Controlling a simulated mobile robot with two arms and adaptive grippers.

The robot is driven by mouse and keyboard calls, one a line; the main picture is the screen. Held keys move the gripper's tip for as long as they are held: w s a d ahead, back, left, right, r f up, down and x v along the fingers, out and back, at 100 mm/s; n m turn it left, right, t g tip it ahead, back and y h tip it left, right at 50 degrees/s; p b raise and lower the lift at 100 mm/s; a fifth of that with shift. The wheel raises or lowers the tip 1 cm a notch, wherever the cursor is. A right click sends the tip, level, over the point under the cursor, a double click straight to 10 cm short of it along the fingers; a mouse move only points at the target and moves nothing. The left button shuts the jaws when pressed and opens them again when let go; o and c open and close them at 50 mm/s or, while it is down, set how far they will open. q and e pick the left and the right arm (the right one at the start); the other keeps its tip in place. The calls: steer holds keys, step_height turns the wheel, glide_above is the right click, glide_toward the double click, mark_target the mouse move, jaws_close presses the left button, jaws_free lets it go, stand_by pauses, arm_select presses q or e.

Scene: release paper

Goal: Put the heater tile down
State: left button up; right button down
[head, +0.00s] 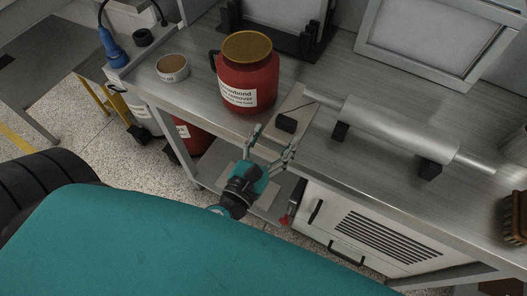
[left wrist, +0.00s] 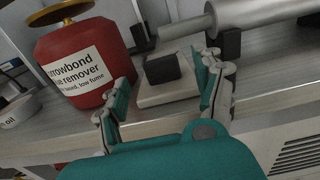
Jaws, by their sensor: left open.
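The heater tile, a flat beige slab (head: 297,104), lies on the grey metal bench near its front edge. A small black block (head: 286,122) sits on its near end. In the left wrist view the tile (left wrist: 168,97) and its black block (left wrist: 163,69) show beyond and between my fingers. My left gripper (head: 271,143) is open at the bench's front edge, just short of the block, with nothing between its fingers. My right gripper is in neither view.
A red remover jar (head: 247,78) stands left of the tile. A metal cylinder (head: 390,128) on black supports lies to the right. A small round tin (head: 172,68) stands further left. A metal frame (head: 437,35) is behind. Some bench right of the cylinder is clear.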

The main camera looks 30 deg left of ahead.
arm_select(q)
steer(key=s+b, duration=0.2)
steer(key=s, duration=0.3)
steer(key=shift+s+a+b, duration=0.1)
steer(key=shift+b, duration=0.2)
